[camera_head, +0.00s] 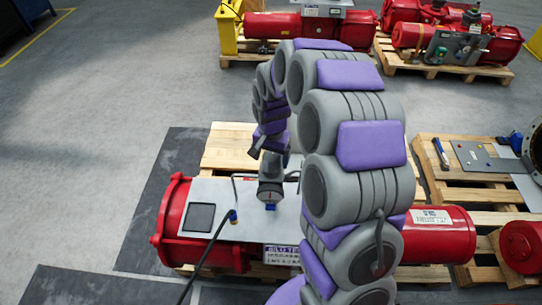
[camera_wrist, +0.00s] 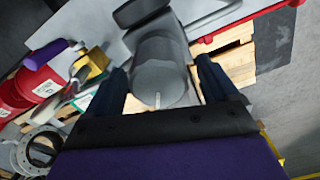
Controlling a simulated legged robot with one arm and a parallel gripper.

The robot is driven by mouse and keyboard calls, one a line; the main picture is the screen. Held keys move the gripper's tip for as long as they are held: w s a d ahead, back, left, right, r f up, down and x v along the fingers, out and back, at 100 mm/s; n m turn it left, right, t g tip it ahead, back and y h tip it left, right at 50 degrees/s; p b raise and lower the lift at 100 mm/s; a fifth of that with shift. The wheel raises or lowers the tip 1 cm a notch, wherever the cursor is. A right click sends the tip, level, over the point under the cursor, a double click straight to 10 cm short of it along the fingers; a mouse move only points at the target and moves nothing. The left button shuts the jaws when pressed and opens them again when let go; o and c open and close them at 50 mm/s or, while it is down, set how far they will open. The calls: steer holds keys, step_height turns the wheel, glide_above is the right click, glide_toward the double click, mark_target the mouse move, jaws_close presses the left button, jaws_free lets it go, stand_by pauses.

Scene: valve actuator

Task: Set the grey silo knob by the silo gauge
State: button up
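The red valve actuator (camera_head: 175,222) lies on a pallet with a grey plate (camera_head: 240,222) on top and a sign (camera_head: 283,253) starting "SILO". A small round gauge (camera_head: 270,192) with a pale face stands on the plate; its reading is too small to tell. In the wrist view, a grey cylindrical knob (camera_wrist: 158,65) with a white line (camera_wrist: 158,100) on its near end lies between my two dark blue fingers. My gripper (camera_wrist: 163,88) is open, with gaps visible on both sides of the knob.
A black square panel (camera_head: 199,217) is on the plate's left. A black cable (camera_head: 207,252) runs from the plate toward the front. Other red actuators (camera_head: 310,26) stand on pallets behind. A pallet with tools (camera_head: 442,153) is at right. The floor at left is clear.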

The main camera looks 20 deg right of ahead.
steer(key=c, duration=0.9)
steer(key=shift+c, duration=0.2)
steer(key=shift+n+p, duration=0.3)
steer(key=shift+n, duration=0.3)
steer(key=n+p, duration=0.1)
steer(key=n, duration=0.1)
steer(key=shift+r+n, duration=0.1)
steer(key=shift+n, duration=0.2)
steer(key=shift+n+p, duration=0.9)
steer(key=shift+n, duration=1.2)
steer(key=o, duration=1)
